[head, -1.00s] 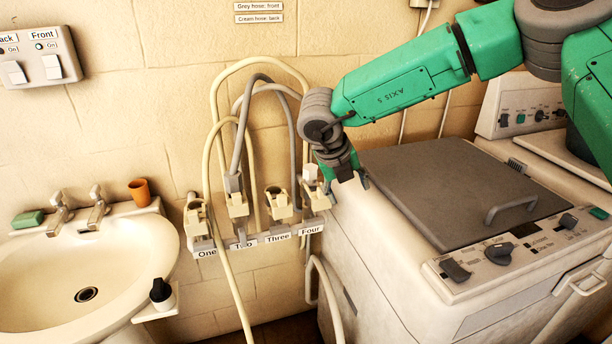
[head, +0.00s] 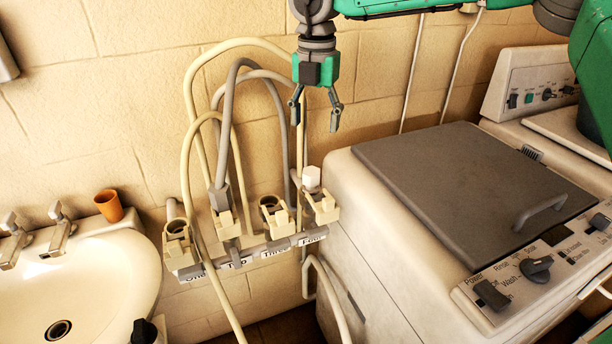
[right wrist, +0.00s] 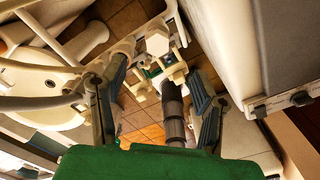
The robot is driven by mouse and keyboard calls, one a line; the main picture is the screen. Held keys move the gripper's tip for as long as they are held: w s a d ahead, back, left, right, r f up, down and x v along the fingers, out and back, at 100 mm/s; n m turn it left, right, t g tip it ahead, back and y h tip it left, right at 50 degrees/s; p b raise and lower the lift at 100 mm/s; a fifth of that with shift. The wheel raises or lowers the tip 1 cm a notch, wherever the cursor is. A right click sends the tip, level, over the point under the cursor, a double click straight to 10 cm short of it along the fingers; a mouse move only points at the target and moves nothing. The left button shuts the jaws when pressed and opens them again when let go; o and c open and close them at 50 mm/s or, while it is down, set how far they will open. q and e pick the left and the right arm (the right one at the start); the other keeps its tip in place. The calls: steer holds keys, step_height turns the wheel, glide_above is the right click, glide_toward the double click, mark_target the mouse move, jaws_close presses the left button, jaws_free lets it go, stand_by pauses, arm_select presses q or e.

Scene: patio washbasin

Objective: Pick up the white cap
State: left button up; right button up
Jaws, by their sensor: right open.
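The white cap (head: 311,177) sits upright in the cream holder above the label Four, at the right end of the hose rack (head: 252,252). In the right wrist view a white block that looks like the cap (right wrist: 157,42) shows beyond the fingers, near the top middle. My right gripper (head: 315,112) points down above the cap, with its two fingers spread and nothing between them. A clear gap separates the fingertips from the cap. My left gripper is in neither current view.
Cream and grey hoses (head: 228,130) loop up the wall just left of the gripper. The washing machine (head: 350,215) stands close on the right, with its grey lid (head: 450,185) shut. A washbasin (head: 100,265) and an orange cup (head: 108,205) are at left.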

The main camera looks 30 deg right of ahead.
mark_target(310, 172)
steer(key=f, duration=0.3)
steer(key=shift+s+d+f, duration=0.25)
steer(key=shift+s+f, duration=0.05)
steer(key=shift+s, duration=0.1)
steer(key=f, duration=0.1)
steer(key=a+f, duration=0.1)
steer(key=f, duration=0.1)
steer(key=shift+w+a+f, duration=0.1)
steer(key=shift+w+a, duration=0.2)
steer(key=shift+a+f, duration=0.2)
steer(key=f, duration=0.1)
steer(key=f+p, duration=0.1)
steer(key=f, duration=0.2)
steer(key=shift+s+d+f, duration=0.15)
steer(key=shift+s+d, duration=0.1)
steer(key=shift+w+d+f, duration=0.1)
steer(key=shift+d+f, duration=0.3)
steer(key=shift+d, duration=0.05)
steer(key=shift+a+r, duration=0.1)
steer(key=shift+a, duration=0.25)
steer(key=c, duration=1)
arm_select(q)
steer(key=shift+s+a+r, duration=0.15)
steer(key=shift+r, duration=0.2)
steer(key=shift+s+a+r, duration=0.15)
steer(key=shift+r, duration=0.2)
arm_select(e)
steer(key=shift+a+r, duration=0.1)
steer(key=shift+a, duration=0.2)
steer(key=shift+c, duration=0.7)
